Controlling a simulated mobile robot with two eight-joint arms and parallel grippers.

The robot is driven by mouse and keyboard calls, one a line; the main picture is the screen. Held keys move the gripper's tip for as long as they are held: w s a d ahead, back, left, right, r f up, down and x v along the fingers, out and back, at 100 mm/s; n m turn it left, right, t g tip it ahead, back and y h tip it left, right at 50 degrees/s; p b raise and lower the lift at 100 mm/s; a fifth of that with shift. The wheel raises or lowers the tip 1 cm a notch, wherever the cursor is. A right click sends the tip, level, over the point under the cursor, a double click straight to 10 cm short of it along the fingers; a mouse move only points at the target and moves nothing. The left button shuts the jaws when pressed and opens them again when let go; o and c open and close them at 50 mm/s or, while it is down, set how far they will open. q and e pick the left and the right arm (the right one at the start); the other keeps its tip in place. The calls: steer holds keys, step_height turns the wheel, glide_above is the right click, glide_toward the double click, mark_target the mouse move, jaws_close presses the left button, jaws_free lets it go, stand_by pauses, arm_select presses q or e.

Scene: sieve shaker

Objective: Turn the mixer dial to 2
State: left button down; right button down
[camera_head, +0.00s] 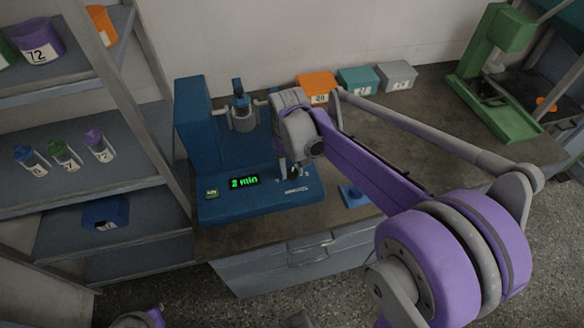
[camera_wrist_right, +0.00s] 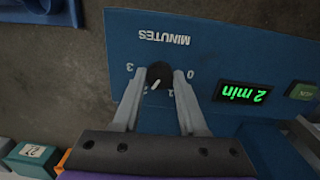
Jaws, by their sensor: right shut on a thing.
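The blue mixer (camera_head: 185,130) stands on the bench with its control panel at the front. Its green display (camera_head: 244,182) reads "2 min"; the display (camera_wrist_right: 243,93) appears upside down in the right wrist view. The black dial (camera_wrist_right: 159,72) has a white pointer mark directed down-left in that view. My right gripper (camera_wrist_right: 160,78) is shut on the dial, one finger on each side. In the head view my right gripper (camera_head: 293,172) reaches down to the panel's right part.
A green button (camera_head: 212,194) sits left of the display. Orange (camera_head: 316,88), teal (camera_head: 358,81) and grey (camera_head: 398,76) boxes stand along the wall. A green machine (camera_head: 497,95) stands at the right. Shelves with small containers are at the left.

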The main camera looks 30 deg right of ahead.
mark_target(291, 173)
steer(key=shift+m, duration=0.5)
steer(key=shift+c, duration=2.2)
jaws_free()
step_height(291, 173, up, 11)
steer(key=p, duration=0.1)
steer(key=shift+a, duration=0.15)
steer(key=shift+f, duration=0.1)
steer(key=s+a+f+n+t+p, duration=0.1)
steer(key=s+a+f+t, duration=0.1)
steer(key=s, duration=0.6)
steer(key=s+a+f+n+t+p, duration=0.2)
steer(key=s+a+f+t, duration=0.1)
steer(key=s, duration=0.5)
step_height(291, 173, down, 2)
steer(key=shift+a+p, duration=0.3)
steer(key=shift+a, duration=0.35)
